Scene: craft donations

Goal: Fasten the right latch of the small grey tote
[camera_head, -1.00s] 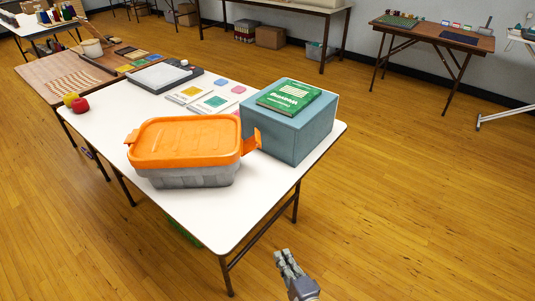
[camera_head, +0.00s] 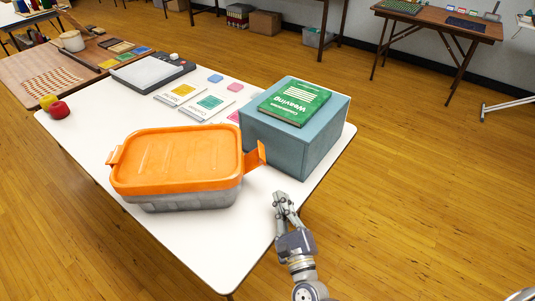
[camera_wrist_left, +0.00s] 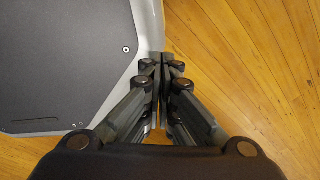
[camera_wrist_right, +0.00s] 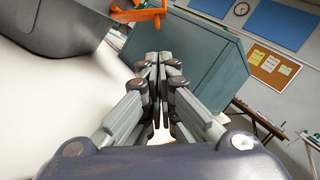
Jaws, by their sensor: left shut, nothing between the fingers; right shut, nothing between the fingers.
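The small grey tote (camera_head: 185,201) with an orange lid (camera_head: 178,158) stands on the white table. Its right latch (camera_head: 255,155), an orange flap, sticks out and up from the right end. Another orange latch (camera_head: 115,156) sticks out at the left end. My right gripper (camera_head: 284,197) is shut and empty over the table's right edge, apart from the tote. In the right wrist view, the orange latch (camera_wrist_right: 140,14) shows beyond the right fingers, with the grey tote wall (camera_wrist_right: 60,28) at upper left. My left gripper (camera_wrist_left: 162,58) is shut and empty above the floor.
A blue-grey box (camera_head: 287,143) with a green weaving book (camera_head: 295,102) on it stands close behind the right latch. The table's front right corner (camera_head: 225,255) is bare.

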